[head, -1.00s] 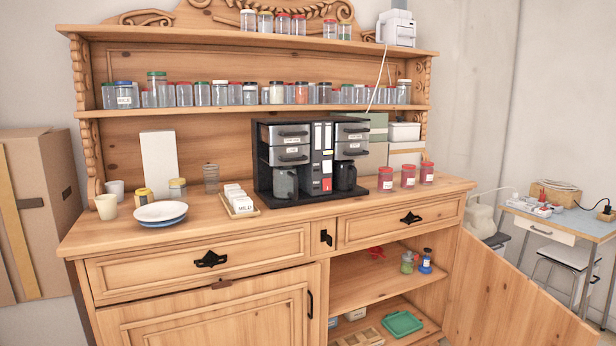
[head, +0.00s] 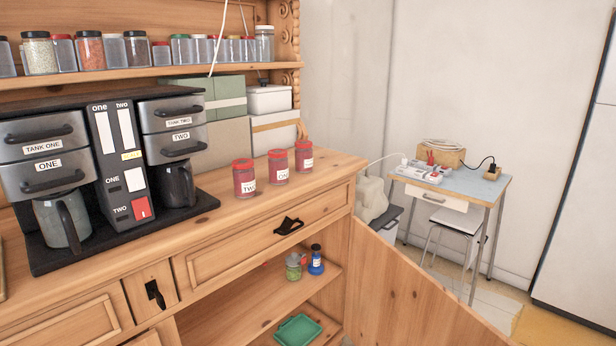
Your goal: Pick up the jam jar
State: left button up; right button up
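Three red-lidded jars with dark red contents stand in a row on the dresser top, right of the coffee machine. The nearest jar (head: 244,180) has a white label that seems to read "TWO". The middle jar (head: 278,167) has a label that seems to read "ONE". The farthest jar (head: 304,157) has a white label too small to read. They stand upright and apart. I cannot tell which one is the jam jar. Neither of my grippers is in the head view.
A black and grey two-tank coffee machine (head: 124,165) stands left of the jars. Boxes (head: 275,132) stand behind them. The dresser's lower door (head: 405,285) hangs open to the right. A small blue-topped table (head: 462,188) stands farther right. The dresser top (head: 225,207) before the jars is clear.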

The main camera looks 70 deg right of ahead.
aim_at(303, 149)
jog(key=l, duration=0.45)
jog(key=k+l, duration=0.1)
jog(key=l, duration=0.35)
jog(key=u, duration=1.35)
jog(key=k+u, duration=0.1)
jog(key=u, duration=2.6)
jog(key=j+u, duration=0.15)
jog(key=u, duration=1.15)
jog(key=j+u, duration=0.1)
jog(key=u, duration=2.6)
jog(key=i+l+u, duration=0.1)
jog(key=u, duration=2.6)
jog(key=i+l+z, duration=0.15)
